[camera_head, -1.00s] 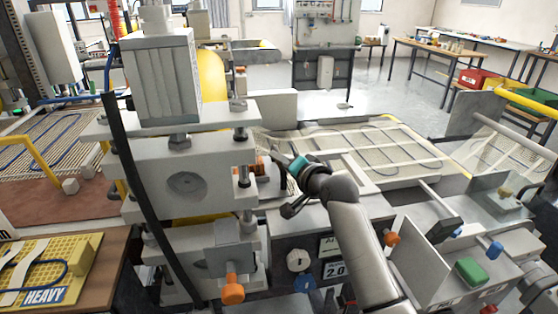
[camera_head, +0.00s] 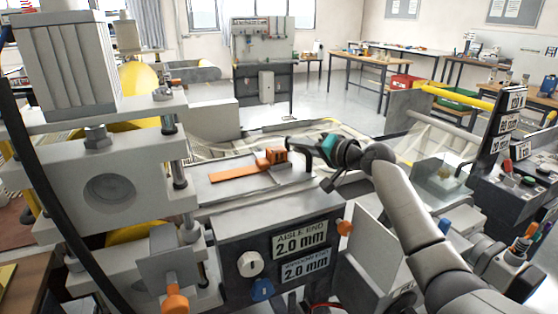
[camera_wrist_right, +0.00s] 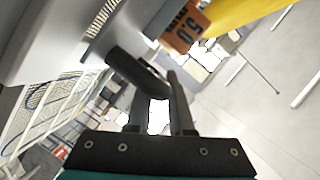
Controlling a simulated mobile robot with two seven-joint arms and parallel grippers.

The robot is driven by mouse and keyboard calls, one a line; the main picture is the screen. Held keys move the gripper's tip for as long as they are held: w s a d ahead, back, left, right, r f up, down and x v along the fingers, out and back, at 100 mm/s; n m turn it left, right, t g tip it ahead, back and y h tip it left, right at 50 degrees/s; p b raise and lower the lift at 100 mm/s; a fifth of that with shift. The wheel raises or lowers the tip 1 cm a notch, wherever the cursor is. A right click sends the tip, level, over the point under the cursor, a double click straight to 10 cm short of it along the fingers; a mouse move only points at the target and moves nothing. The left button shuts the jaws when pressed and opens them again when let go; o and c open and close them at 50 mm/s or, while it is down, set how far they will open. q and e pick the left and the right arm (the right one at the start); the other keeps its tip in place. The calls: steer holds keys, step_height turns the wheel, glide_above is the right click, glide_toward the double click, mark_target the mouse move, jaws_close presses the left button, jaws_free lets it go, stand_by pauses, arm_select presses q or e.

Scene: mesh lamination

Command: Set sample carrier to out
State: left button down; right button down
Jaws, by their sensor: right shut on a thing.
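The sample carrier (camera_head: 222,190) looks like a flat grey plate beside the press. An orange strip (camera_head: 235,173) lies on it, with an orange block (camera_head: 270,157) at its right end. My right gripper (camera_head: 312,158) is just right of the orange block. In the right wrist view its fingers (camera_wrist_right: 158,105) are shut on a dark round bar, seemingly the carrier's handle (camera_wrist_right: 135,72). An orange piece marked 5.0 (camera_wrist_right: 185,27) shows beyond it. How the bar joins the carrier is not clear. My left gripper is out of view.
The press (camera_head: 110,190) stands at the left with its column and plates. A front panel with a 2.0 mm label (camera_head: 300,240) lies below the carrier. A clear guard (camera_head: 440,180) and a control panel (camera_head: 515,165) stand at the right.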

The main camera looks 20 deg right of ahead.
steer(key=shift+d+b, duration=0.4)
steer(key=shift+d, duration=0.7)
steer(key=c, duration=0.8)
jaws_free()
steer(key=shift+d, duration=0.15)
steer(key=shift+c, duration=0.2)
steer(key=shift+o, duration=0.2)
steer(key=shift+s, duration=0.1)
steer(key=p+v, duration=0.1)
steer(key=v, duration=1.4)
steer(key=shift+s, duration=0.1)
